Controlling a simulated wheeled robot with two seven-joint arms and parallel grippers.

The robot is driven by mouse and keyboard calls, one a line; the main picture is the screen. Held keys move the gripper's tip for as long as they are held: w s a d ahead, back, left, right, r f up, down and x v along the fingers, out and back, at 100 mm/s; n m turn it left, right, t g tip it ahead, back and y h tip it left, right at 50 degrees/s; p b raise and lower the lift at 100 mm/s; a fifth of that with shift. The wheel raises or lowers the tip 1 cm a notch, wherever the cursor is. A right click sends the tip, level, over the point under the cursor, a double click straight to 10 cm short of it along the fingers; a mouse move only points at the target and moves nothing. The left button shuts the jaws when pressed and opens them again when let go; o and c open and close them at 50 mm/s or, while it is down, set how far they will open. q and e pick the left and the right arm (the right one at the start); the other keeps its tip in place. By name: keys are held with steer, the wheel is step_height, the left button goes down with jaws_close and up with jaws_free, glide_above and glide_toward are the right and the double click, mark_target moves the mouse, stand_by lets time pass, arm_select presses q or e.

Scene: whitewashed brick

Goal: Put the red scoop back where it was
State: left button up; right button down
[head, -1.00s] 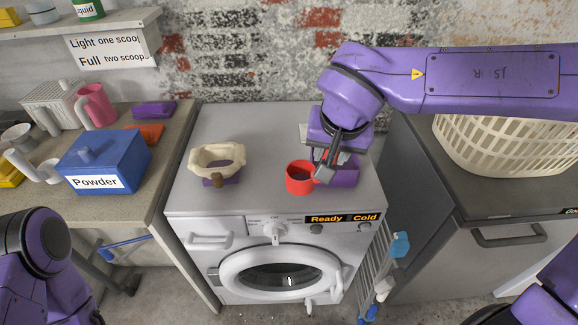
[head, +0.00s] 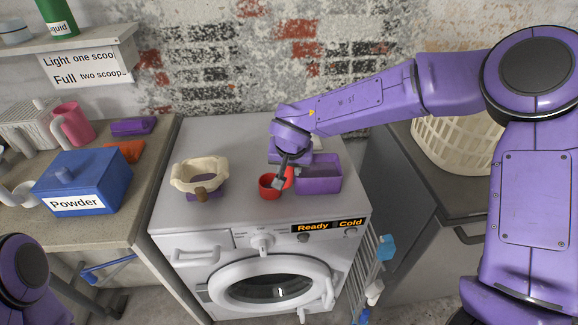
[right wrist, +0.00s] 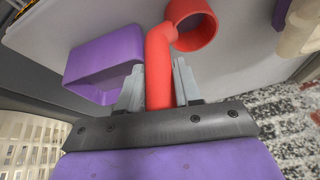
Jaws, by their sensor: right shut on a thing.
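The red scoop (head: 268,187) is over the washing machine top, left of a purple open bin (head: 322,187). I cannot tell whether it touches the top. My right gripper (head: 279,184) is shut on the scoop's handle. The right wrist view shows the handle (right wrist: 158,65) between the fingers (right wrist: 158,88) and the round cup (right wrist: 193,28) beyond them. The purple bin (right wrist: 92,90) lies to one side there. A blue box labelled Powder (head: 85,180) stands on the left counter. My left gripper is out of view.
A cream vessel with a brown knob (head: 184,178) stands on the left of the washing machine top (head: 228,140). An orange piece (head: 122,152), purple block (head: 133,126) and pink mug (head: 70,124) are on the left counter. A basket (head: 440,145) stands at right.

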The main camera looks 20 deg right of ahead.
steer(key=shift+s, duration=0.1)
steer(key=c, duration=0.8)
jaws_free()
steer(key=shift+f, duration=0.1)
steer(key=shift+o, duration=0.2)
steer(key=v, duration=1.2)
